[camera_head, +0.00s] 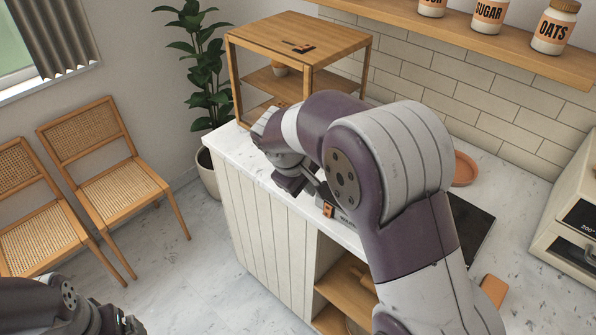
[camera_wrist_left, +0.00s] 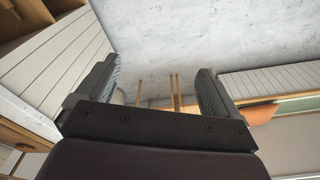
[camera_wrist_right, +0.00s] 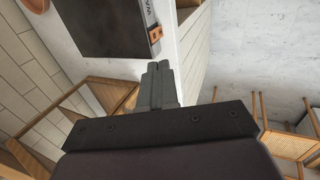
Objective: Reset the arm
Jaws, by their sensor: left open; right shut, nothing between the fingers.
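My right arm reaches across the middle of the head view over the counter. My right gripper (camera_head: 316,190) is near the counter's front edge; its fingers are shut together and empty in the right wrist view (camera_wrist_right: 160,68). My left gripper (camera_head: 130,326) shows only partly at the bottom left of the head view. In the left wrist view (camera_wrist_left: 153,85) its fingers are wide apart with nothing between them.
The white counter (camera_head: 258,172) carries a wooden shelf unit (camera_head: 300,45), a terracotta dish (camera_head: 464,168) and a dark flat-topped device (camera_wrist_right: 105,25) with an orange tag. Two cane chairs (camera_head: 115,175) and a potted plant (camera_head: 207,85) stand left. The floor (camera_head: 185,265) between is clear.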

